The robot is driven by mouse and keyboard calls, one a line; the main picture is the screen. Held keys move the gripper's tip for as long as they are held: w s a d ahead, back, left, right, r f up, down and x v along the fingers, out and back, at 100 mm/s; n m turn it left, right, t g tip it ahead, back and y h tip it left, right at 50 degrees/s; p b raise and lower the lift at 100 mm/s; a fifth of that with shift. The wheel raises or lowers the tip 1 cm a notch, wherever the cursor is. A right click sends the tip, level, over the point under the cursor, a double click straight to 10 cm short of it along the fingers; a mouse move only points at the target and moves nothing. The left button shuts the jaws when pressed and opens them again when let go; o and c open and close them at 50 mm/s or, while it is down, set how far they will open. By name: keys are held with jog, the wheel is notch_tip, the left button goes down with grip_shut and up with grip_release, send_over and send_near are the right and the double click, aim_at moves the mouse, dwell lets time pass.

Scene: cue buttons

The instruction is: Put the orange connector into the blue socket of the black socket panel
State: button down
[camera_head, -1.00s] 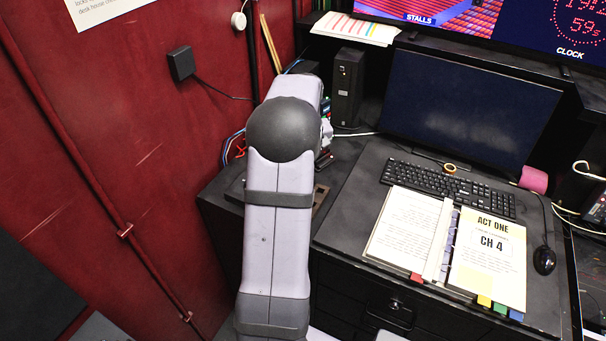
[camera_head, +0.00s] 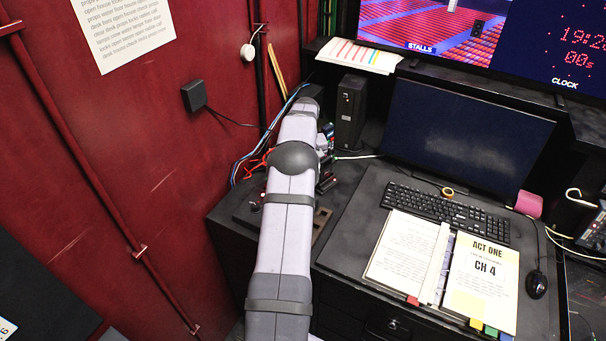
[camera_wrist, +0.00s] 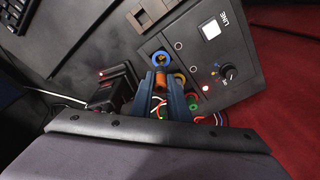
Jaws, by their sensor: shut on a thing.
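In the wrist view, my gripper (camera_wrist: 161,76) has its two blue-grey fingers closed on the orange connector (camera_wrist: 160,82). The connector lies between the fingertips, in front of the black socket panel (camera_wrist: 197,62). A blue socket ring (camera_wrist: 161,58) shows on the panel just beyond the connector's tip. A yellowish round socket (camera_wrist: 180,78) is close by the right finger. I cannot tell whether the connector touches the panel. In the head view my arm hides the gripper, the connector and most of the panel.
The panel carries a knob (camera_wrist: 228,72) and a lit white button (camera_wrist: 210,30). Loose coloured wires (camera_wrist: 160,107) run near the fingers. A small black box (camera_wrist: 105,92) stands left of them. A keyboard (camera_head: 447,214) and open binder (camera_head: 441,265) lie to the right on the desk.

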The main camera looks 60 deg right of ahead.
jog(key=shift+f, duration=0.15)
jog(key=shift+f+b, duration=1.35)
jog(key=shift+f, duration=0.4)
jog(key=shift+f+b, duration=0.7)
jog(key=shift+f, duration=0.9)
dwell(2.4)
dwell(0.4)
jog(key=c, duration=1.6)
grip_release()
jog(key=shift+o, duration=0.7)
jog(key=shift+r, duration=0.1)
jog(key=shift+r+p, duration=2.25)
jog(key=shift+r, duration=1.15)
